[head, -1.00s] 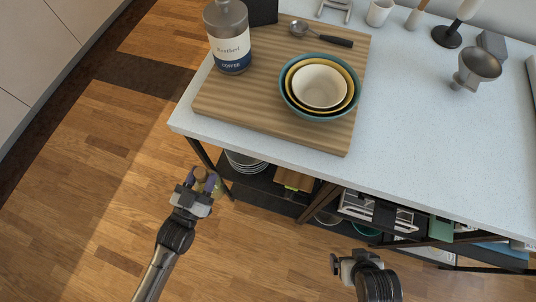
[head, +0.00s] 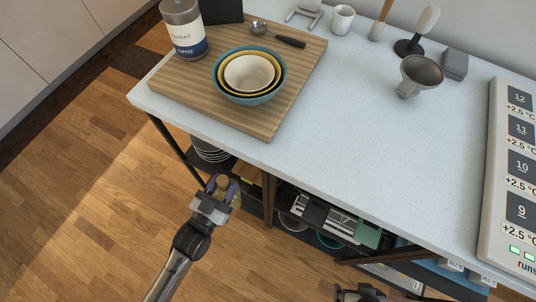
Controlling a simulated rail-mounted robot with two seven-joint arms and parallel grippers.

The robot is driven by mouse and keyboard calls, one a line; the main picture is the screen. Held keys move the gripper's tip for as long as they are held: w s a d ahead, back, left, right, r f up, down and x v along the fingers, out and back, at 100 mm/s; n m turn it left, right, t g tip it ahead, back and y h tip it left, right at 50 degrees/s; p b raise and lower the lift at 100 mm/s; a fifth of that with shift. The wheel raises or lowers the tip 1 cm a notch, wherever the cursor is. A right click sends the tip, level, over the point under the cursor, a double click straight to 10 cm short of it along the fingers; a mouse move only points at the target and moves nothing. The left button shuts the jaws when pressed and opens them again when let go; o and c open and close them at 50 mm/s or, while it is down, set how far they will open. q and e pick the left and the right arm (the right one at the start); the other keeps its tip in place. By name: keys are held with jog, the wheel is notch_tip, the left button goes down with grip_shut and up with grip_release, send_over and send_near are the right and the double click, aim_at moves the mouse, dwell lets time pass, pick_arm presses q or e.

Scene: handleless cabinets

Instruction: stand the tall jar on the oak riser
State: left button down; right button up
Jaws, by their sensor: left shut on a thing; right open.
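My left gripper (head: 221,188) is in front of the counter's near left edge, below the top. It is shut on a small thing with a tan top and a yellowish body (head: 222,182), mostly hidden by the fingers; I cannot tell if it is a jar. A large jar (head: 184,30) with a white and blue coffee label stands on the wooden board (head: 185,82), which looks like the oak riser. Its top is at the frame edge. My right gripper (head: 350,292) is open, at the bottom edge and partly cut off.
A funnel-shaped metal cup (head: 420,75) and a display panel (head: 510,170) stand to the right. The counter's middle (head: 350,130) is clear. Shelves below hold plates (head: 209,150) and racks.

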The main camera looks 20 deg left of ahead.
pick_arm(q)
jog(key=w+d+f+b, duration=0.1)
jog(key=w+b, duration=0.3)
jog(key=w, duration=0.4)
jog(key=w+d+f+b, duration=0.2)
jog(key=w+b, duration=0.2)
jog(key=w, duration=0.5)
jog(key=shift+f, duration=0.15)
jog(key=shift+w, duration=0.15)
jog(key=shift+f, duration=0.1)
jog(key=c, duration=0.6)
grip_release()
jog(key=shift+f, duration=0.1)
